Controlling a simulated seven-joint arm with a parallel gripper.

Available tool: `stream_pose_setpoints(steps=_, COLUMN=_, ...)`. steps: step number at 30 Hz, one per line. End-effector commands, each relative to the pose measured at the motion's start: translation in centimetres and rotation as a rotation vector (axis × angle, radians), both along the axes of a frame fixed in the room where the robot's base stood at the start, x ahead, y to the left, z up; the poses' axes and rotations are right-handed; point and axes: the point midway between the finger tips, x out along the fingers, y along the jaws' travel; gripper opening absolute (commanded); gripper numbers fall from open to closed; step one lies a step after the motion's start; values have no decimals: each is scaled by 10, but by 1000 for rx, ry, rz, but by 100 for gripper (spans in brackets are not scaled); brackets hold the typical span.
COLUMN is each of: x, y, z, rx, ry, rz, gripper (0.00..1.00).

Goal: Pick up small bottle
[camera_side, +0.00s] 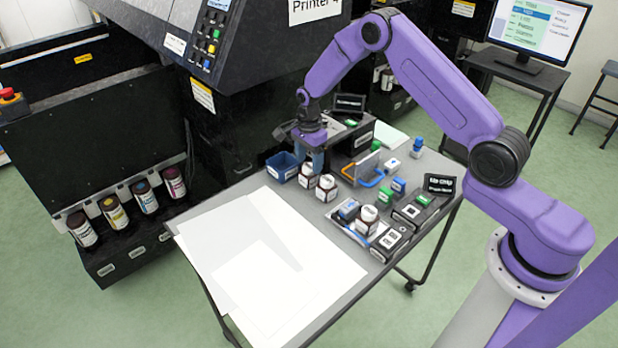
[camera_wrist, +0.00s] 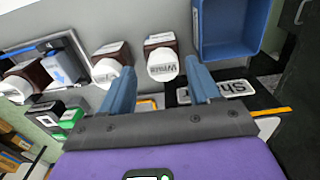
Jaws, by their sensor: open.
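Two small brown bottles with white caps stand close together on the cart top in the side view, one at the back (camera_side: 307,174) and one nearer the front (camera_side: 326,188). In the wrist view, one white-capped bottle (camera_wrist: 163,62) is between and beyond my fingertips, with its cap towards the camera. Another white-capped bottle (camera_wrist: 110,70) is to its left, beside my left finger. My gripper (camera_side: 311,165) has blue fingers pointing down close to the back bottle. In the wrist view my gripper (camera_wrist: 161,76) is open, with nothing held between the fingers.
A blue bin (camera_side: 282,166) stands left of the bottles. Black boxes (camera_side: 412,212) stand to the right. White sheets (camera_side: 265,260) cover the front of the cart (camera_side: 340,290).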

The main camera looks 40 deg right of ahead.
Motion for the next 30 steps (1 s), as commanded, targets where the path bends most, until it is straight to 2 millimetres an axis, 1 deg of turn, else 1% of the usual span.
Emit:
stream_pose_setpoints(steps=5, x=1, y=-1, z=-11, rx=0, ry=1, rz=0, gripper=62)
stream_pose_setpoints(steps=12, x=3, y=-3, z=-43, rx=0, ry=2, rz=0, gripper=62)
stream_pose_setpoints(steps=15, x=3, y=-3, z=-51, rx=0, ry=0, rz=0, gripper=62)
stream_pose_setpoints(steps=18, x=3, y=-3, z=-54, rx=0, ry=0, rz=0, gripper=62)
stream_pose_setpoints(steps=24, x=3, y=-3, z=-54, rx=0, ry=0, rz=0, gripper=62)
stream_pose_setpoints(steps=25, x=3, y=-3, z=-54, rx=0, ry=0, rz=0, gripper=55)
stream_pose_setpoints(steps=26, x=3, y=-3, z=-54, rx=0, ry=0, rz=0, gripper=45)
stream_pose_setpoints(steps=27, x=3, y=-3, z=-54, rx=0, ry=0, rz=0, gripper=32)
stream_pose_setpoints(steps=28, x=3, y=-3, z=-54, rx=0, ry=0, rz=0, gripper=23)
stream_pose_setpoints(steps=29, x=3, y=-3, z=-54, rx=0, ry=0, rz=0, gripper=18)
stream_pose_setpoints(steps=30, x=4, y=-3, z=-54, rx=0, ry=-1, rz=0, gripper=18)
